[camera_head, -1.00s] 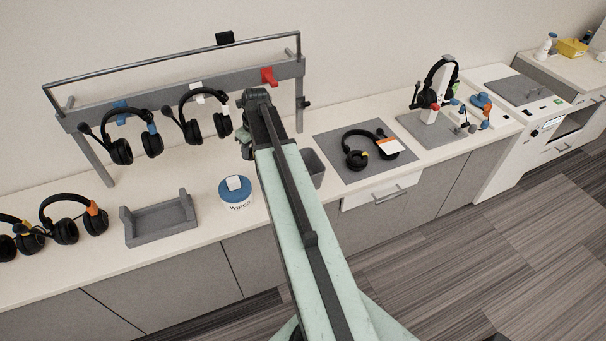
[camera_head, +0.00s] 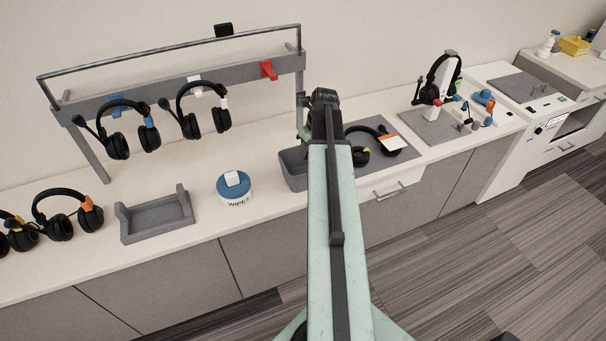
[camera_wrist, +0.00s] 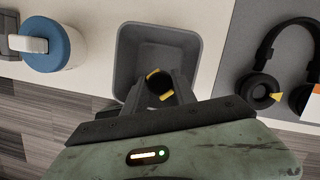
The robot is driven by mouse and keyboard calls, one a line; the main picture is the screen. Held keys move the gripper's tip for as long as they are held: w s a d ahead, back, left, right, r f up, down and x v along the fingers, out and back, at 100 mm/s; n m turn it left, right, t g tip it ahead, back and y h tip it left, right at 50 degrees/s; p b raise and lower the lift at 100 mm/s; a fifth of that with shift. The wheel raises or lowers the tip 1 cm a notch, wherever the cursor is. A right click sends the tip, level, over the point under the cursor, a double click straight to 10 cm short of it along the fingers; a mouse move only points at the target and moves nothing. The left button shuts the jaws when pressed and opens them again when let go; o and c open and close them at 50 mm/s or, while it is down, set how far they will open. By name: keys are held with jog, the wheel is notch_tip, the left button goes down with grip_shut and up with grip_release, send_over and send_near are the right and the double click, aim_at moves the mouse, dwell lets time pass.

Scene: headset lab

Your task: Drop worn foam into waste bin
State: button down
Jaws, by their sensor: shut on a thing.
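The waste bin (camera_head: 293,170) is a grey open-topped box on the counter, partly covered by my arm in the head view. In the wrist view the bin (camera_wrist: 188,42) opens below my gripper (camera_wrist: 160,86). My gripper is shut on a small dark round piece, the worn foam (camera_wrist: 158,80), with yellow marks at its sides. The foam appears over the near part of the bin opening; its exact height cannot be told. In the head view my arm hides the fingertips and the foam.
A blue-lidded wipes tub (camera_head: 235,188) stands left of the bin. A grey mat (camera_head: 366,179) with a headset (camera_head: 361,156) lies to the right. A rack (camera_head: 170,90) with hanging headsets stands behind on the left. A grey cradle (camera_head: 157,222) sits farther left.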

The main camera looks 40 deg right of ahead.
notch_tip(320, 180, down, 3)
jog(key=shift+r+b, duration=0.15)
jog(key=shift+b, duration=0.6)
jog(key=c, duration=0.9)
grip_release()
jog(key=shift+r, duration=0.2)
jog(key=p+v, duration=0.7)
jog(key=shift+s+r+p, duration=0.1)
jog(key=shift+r+p, duration=0.15)
jog(key=shift+p, duration=0.05)
